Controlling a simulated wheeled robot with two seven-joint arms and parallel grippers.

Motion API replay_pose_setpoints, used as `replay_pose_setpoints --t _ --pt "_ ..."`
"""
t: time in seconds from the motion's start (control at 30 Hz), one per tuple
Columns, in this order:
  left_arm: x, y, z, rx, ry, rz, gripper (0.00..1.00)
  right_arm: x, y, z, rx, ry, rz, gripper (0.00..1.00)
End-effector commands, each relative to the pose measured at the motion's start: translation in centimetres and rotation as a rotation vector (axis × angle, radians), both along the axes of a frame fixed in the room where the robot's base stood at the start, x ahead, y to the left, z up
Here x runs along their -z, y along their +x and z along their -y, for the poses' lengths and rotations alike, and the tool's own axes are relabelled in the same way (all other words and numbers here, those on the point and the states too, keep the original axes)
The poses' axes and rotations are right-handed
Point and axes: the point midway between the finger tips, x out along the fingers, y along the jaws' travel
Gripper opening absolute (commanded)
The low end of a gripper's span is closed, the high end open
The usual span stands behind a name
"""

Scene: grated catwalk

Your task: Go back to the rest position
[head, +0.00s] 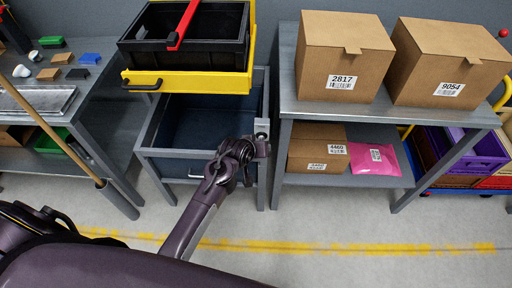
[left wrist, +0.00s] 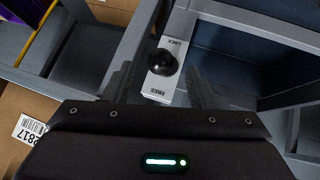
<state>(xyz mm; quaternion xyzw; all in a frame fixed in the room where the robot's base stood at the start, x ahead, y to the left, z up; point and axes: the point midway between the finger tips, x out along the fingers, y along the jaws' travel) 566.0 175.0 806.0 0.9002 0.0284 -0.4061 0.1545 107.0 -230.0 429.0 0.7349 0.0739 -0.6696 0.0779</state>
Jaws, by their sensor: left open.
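My left gripper (head: 258,150) is in front of the right front post of the grey cabinet (head: 150,160). In the left wrist view its two dark fingers (left wrist: 162,85) are open, apart on either side of a round black knob (left wrist: 163,63). The knob sits on a pale plate (left wrist: 160,87) with the words LOCK and FREE. In the head view the plate (head: 262,127) shows just above the gripper and the knob is hard to make out. My right gripper is not in view.
A yellow tray (head: 190,83) with a black crate (head: 185,57) sits above the cabinet's open compartment. A shelf with cartons (head: 345,60) stands right, a workbench with small blocks (head: 88,58) left. Bare floor with a yellow line (head: 330,247) lies in front.

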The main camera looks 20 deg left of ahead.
Motion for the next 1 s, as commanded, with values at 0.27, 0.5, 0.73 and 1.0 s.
replay_pose_setpoints --t 0.27,0.5,0.73,1.0 --pt "-1.0 -0.9 -0.1 0.000 0.000 0.000 0.52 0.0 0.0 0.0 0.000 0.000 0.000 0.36" --pt "-0.9 -0.8 -0.1 0.000 0.000 0.000 0.52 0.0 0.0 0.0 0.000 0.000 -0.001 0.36" --pt "-0.6 -1.0 -0.1 0.002 0.003 -0.005 0.52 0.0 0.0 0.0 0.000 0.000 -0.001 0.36" --pt "10.9 -6.3 0.1 0.085 0.071 -0.141 0.52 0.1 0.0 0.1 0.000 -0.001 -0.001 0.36"
